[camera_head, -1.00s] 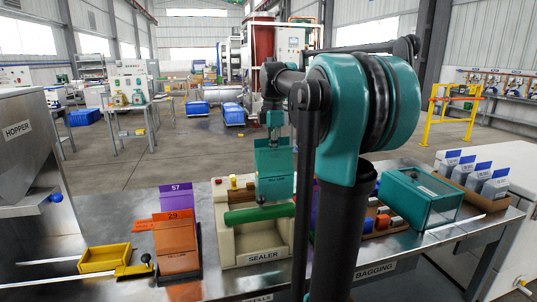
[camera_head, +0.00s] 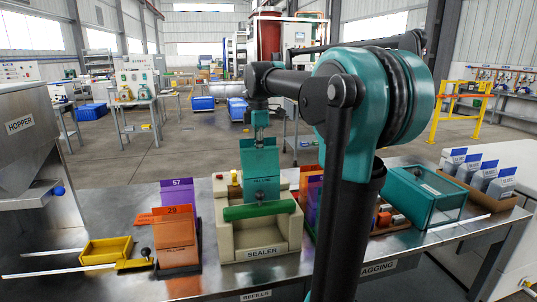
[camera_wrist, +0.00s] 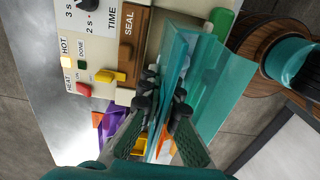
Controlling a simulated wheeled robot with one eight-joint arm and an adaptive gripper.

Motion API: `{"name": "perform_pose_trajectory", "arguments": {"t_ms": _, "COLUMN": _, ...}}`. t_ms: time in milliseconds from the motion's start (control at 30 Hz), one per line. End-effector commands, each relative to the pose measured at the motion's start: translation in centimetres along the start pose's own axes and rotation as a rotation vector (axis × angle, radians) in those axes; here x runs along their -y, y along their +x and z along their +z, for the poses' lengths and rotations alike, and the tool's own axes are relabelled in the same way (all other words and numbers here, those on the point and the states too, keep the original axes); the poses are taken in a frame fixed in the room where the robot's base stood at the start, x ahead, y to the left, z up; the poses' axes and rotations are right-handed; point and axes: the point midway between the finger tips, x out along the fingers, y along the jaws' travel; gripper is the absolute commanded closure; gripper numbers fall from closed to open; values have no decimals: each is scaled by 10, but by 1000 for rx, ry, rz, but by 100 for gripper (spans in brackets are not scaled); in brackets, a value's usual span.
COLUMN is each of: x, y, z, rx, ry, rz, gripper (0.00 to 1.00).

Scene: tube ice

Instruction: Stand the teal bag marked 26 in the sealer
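The teal bag (camera_head: 259,163) hangs upright from my gripper (camera_head: 258,137) over the cream sealer (camera_head: 228,243). Its lower end is just behind and above the green bar (camera_head: 259,211); I cannot tell whether it touches the sealer. No number is legible on the bag. In the wrist view my gripper (camera_wrist: 166,103) is shut on the teal bag (camera_wrist: 222,80), its dark fingertips on both sides of the sheet. The sealer's panel (camera_wrist: 105,50), with a yellow lever (camera_wrist: 108,76) and SEAL label, lies close to the left of the fingers.
An orange bag (camera_head: 177,245) marked 29 and a purple bag (camera_head: 177,190) marked 57 stand left of the sealer. A yellow tray (camera_head: 106,252) lies farther left. Right of the sealer are a teal box (camera_head: 425,197) and a carton of grey bags (camera_head: 481,177).

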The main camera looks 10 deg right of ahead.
Motion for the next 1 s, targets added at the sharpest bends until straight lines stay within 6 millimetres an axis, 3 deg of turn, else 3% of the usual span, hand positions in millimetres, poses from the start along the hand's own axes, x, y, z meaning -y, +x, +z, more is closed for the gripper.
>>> {"name": "perform_pose_trajectory", "arguments": {"t_ms": 167, "x": 0, "y": 2, "z": -18, "rx": 0, "ry": -2, "rz": 0, "gripper": 100}}
{"name": "perform_pose_trajectory", "arguments": {"t_ms": 1000, "x": -1, "y": 94, "z": -16, "rx": 0, "ry": 0, "rz": 0, "gripper": 100}}
